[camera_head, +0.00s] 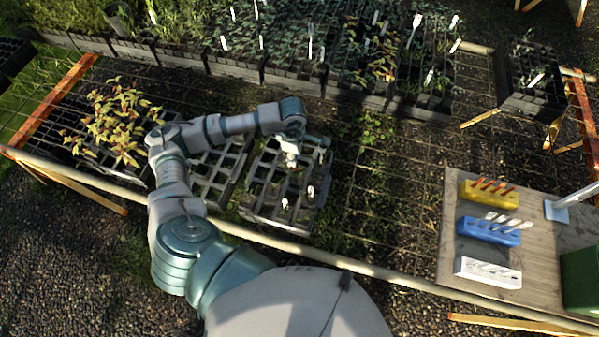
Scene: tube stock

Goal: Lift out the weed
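My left arm reaches in from the bottom and bends over a black cell tray (262,212). My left gripper (291,160) points down over the far part of this tray. It is too small in the picture to tell whether its fingers are open or shut, or whether they touch anything. Several small white objects, perhaps labels, stand in the tray's nearer cells. I cannot make out a weed for certain; the cells under the gripper are dark and partly hidden. My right gripper is not in view.
A reddish-green leafy plant (115,125) stands in a tray at left. Full seedling trays (300,60) line the back. At right, a wooden board (455,258) carries yellow (489,195), blue (487,231) and white (487,272) holders beside a green box (581,280). A rail (395,279) crosses in front.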

